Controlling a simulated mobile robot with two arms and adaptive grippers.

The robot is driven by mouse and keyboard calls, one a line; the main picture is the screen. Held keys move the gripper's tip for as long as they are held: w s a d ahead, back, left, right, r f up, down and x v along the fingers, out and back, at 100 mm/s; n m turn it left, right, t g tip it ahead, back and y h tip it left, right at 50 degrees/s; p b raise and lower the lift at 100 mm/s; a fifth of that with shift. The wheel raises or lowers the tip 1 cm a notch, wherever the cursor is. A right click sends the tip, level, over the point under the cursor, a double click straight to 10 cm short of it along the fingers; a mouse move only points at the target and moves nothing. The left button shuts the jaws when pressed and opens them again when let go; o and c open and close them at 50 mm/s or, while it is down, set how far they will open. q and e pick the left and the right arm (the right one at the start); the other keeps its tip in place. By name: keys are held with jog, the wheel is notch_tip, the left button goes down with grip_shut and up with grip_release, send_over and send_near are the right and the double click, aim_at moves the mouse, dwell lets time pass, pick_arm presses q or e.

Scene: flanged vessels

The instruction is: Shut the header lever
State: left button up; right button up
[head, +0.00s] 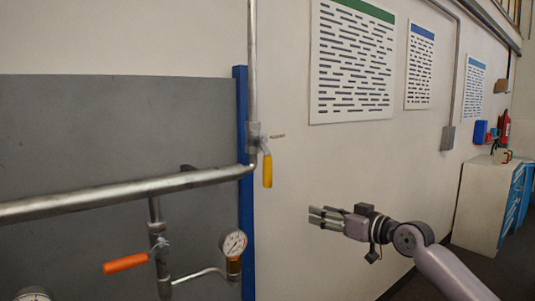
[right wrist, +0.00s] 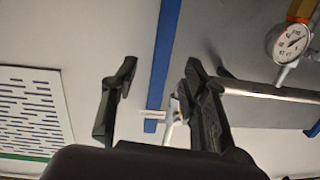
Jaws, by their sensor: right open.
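A yellow lever (head: 267,172) hangs straight down from a valve on the vertical pipe (head: 253,70), where it meets the thick horizontal header pipe (head: 120,195). An orange lever (head: 126,264) lies nearly level, pointing left, on the thinner branch pipe below the header. No label I can read tells which one is the header lever. My right gripper (head: 318,217) is open and empty, to the right of and below the yellow lever, apart from it. In the right wrist view its open fingers (right wrist: 160,72) face the wall; the right-hand finger partly hides the pipework. My left gripper is not in view.
A pressure gauge (head: 233,243) sits below the header beside a blue upright (head: 241,140); it also shows in the right wrist view (right wrist: 289,42). A grey panel (head: 100,130) backs the pipes. Posters (head: 352,65) hang on the wall. A cabinet (head: 482,205) stands far right.

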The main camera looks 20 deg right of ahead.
aim_at(271, 164)
jog(key=s+a+r+n+y+p, duration=0.1)
jog(key=s+a+r+n+y, duration=0.25)
jog(key=r, duration=0.85)
jog(key=shift+m+h, duration=0.45)
jog(key=shift+m, duration=0.1)
jog(key=p+x, duration=0.2)
jog(key=x, duration=0.3)
jog(key=p+x, duration=0.3)
jog(key=x, duration=0.2)
jog(key=a+p+x, duration=0.1)
jog(key=p+x, duration=0.1)
jog(key=x, duration=0.3)
jog(key=shift+a+f+p, duration=0.1)
jog(key=shift+p, duration=0.3)
jog(key=shift+w+a+f, duration=0.1)
jog(key=shift+w+a, duration=0.05)
jog(key=shift+c, duration=0.2)
grip_shut()
